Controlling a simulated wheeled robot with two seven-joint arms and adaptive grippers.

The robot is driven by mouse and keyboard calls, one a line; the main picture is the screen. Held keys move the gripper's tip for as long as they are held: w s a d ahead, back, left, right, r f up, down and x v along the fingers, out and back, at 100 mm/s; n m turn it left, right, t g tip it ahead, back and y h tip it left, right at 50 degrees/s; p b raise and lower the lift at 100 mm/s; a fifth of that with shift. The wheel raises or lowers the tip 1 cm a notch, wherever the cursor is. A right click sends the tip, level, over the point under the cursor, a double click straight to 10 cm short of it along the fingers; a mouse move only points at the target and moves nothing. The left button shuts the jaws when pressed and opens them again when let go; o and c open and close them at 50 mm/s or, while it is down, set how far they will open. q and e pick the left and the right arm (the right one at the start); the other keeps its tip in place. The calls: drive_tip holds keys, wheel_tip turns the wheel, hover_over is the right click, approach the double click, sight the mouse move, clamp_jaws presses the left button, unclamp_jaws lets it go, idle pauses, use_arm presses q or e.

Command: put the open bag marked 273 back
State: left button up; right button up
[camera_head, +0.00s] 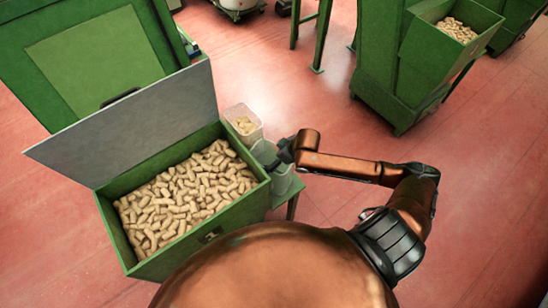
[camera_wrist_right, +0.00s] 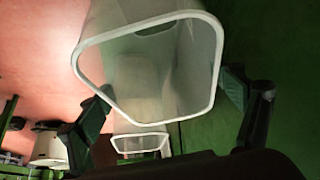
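An empty-looking, clear open bag (camera_wrist_right: 150,85) with a white rim fills the middle of the right wrist view. No number can be read on it. My right gripper (camera_wrist_right: 170,88) has one finger on each side of this bag, close to its walls; whether they press on it I cannot tell. In the head view my right gripper (camera_head: 280,160) is at the clear bags (camera_head: 283,181) just right of the cork bin and partly covers them. Another clear bag (camera_head: 245,124) with some corks stands behind. My left gripper is not in view.
A green bin (camera_head: 258,190) full of corks stands at left, its grey lid (camera_head: 150,125) raised. A smaller white-rimmed container (camera_wrist_right: 140,145) is low in the wrist view. Green machines (camera_head: 390,80) stand at back right. The red floor (camera_head: 490,150) at right is clear.

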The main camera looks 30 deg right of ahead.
drive_tip(key=o, duration=0.3)
drive_tip(key=shift+r, duration=0.15)
drive_tip(key=p+v, duration=0.2)
drive_tip(key=v, duration=1)
